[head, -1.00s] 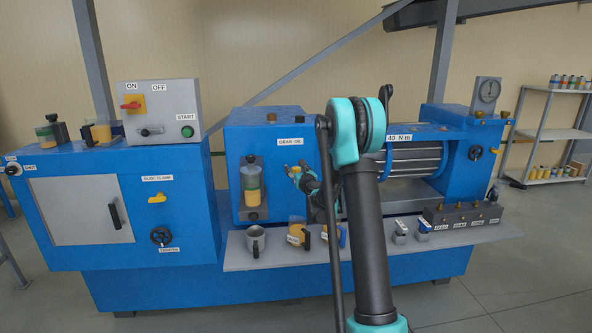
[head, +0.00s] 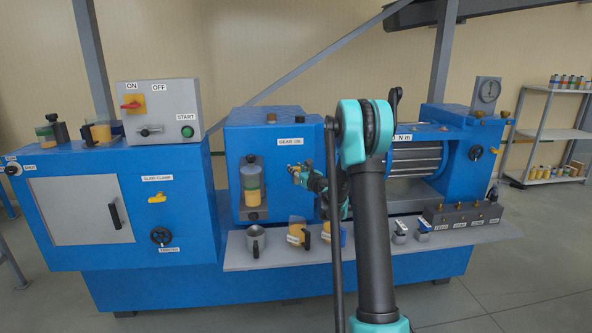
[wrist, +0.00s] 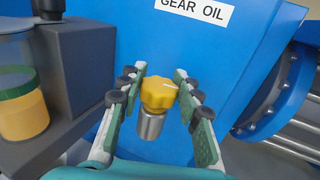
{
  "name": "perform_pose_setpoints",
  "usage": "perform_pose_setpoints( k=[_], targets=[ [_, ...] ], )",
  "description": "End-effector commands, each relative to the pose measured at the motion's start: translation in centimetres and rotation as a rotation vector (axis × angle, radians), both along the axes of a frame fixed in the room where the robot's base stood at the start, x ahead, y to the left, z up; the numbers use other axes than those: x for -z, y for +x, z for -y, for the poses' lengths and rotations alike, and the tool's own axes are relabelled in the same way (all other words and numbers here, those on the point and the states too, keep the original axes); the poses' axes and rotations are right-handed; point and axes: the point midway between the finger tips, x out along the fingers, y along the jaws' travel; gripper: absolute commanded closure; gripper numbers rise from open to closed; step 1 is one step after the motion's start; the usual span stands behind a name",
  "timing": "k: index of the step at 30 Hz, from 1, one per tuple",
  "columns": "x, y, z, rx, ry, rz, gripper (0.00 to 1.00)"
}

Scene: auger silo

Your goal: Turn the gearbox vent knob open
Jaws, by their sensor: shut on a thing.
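The vent knob is a yellow, lobed knob (wrist: 158,92) with a pale line on its top, on a short metal stem, below the GEAR OIL label in the wrist view. In the head view my gripper (head: 293,169) is at the front of the blue gearbox housing (head: 285,130), right of the oil sight cup. The knob is too small there to read its angle.
The oil cup (head: 251,180) on its grey bracket stands close left of my gripper. A ribbed metal drum (head: 415,160) lies to the right.

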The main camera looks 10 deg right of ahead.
Motion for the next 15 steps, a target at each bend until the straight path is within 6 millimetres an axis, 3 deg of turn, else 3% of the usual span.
perform_pose_setpoints(
  k=[15],
  targets=[
    [0.07,0.15,0.23,-0.482,0.000,0.000,0.95]
  ],
)
